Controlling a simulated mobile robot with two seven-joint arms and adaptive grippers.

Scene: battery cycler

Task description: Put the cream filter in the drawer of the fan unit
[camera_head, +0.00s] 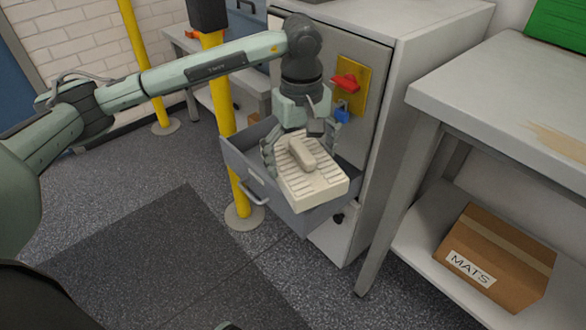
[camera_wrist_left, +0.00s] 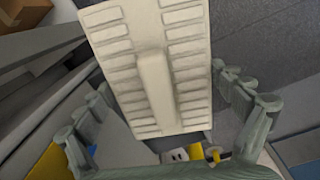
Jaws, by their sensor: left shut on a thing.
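The cream filter (camera_head: 318,190) is a slatted block with a raised bar handle along its middle. My left gripper (camera_head: 300,150) is at the filter's upper end in the head view, with a finger on either side of it, shut on it. The open drawer (camera_head: 250,170) of the grey fan unit (camera_head: 375,120) is below, and the filter is over its opening. In the left wrist view the filter (camera_wrist_left: 185,60) fills the middle between the fingers. I cannot tell whether the filter touches the drawer. My right gripper is not in view.
A yellow plate with a red switch (camera_head: 346,82) and a blue padlock (camera_head: 342,115) is on the unit's front, close to my gripper. A yellow post (camera_head: 219,90) stands left of the drawer. A grey bench (camera_head: 500,100) with a cardboard box (camera_head: 495,258) is at right.

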